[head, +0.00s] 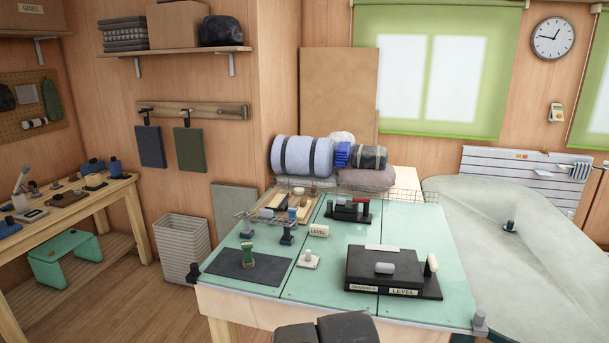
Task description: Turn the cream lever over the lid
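A black box (358,284) with a dark lid (400,258) stands at the right front of the green-topped table. A grey rounded handle (384,268) sits on the lid, which looks closed. The cream lever (431,265) stands roughly upright at the box's right end, beside the lid and not across it. Its lower end is at the black base. No gripper fingers show; only dark parts of my own body reach in at the bottom edge, well in front of the box. I cannot see what my gripper holds.
Behind are a black rack (347,210), a wooden tray (285,207) and bedrolls (302,156). A post (480,322) marks the right front corner.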

